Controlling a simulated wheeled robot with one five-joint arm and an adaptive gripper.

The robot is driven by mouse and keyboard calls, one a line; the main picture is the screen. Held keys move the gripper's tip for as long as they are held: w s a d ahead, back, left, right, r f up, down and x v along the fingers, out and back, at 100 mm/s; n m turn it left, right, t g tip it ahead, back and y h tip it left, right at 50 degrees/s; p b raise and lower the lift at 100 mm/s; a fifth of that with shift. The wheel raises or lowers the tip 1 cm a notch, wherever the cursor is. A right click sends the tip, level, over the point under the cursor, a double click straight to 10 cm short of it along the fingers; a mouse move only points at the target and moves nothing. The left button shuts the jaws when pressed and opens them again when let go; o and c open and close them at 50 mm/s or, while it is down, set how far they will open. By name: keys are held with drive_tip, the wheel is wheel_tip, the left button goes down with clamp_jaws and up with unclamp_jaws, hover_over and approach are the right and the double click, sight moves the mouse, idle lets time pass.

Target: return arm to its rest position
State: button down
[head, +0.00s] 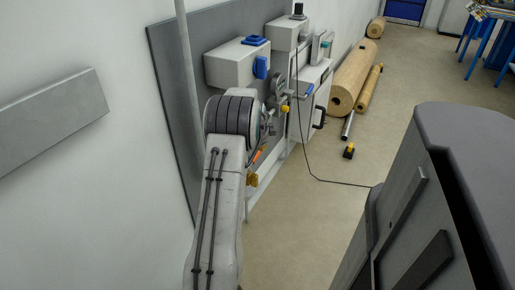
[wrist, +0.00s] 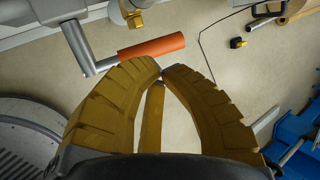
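My arm (head: 228,200) rises at the left of centre in the head view, close to the grey panel. My gripper (wrist: 163,72) has ochre ridged fingers. In the wrist view their tips come together with nothing visible held between them, so it looks shut and empty. A small part of the gripper (head: 252,180) shows beside the arm in the head view; the rest is hidden. A crank with an orange handle (wrist: 152,46) lies just beyond the fingertips in the wrist view. The handle also shows in the head view (head: 258,155). I cannot tell whether the fingers touch it.
A grey wall panel (head: 175,75) carries a white box (head: 236,66) with blue switches. A white cabinet (head: 310,95) stands beyond my arm. Large rolls (head: 352,78) lie along the wall. A cable crosses the floor. Open floor (head: 300,220) lies right of my arm.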

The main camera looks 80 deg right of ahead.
drive_tip(key=v, duration=0.6)
drive_tip(key=shift+a, duration=0.15)
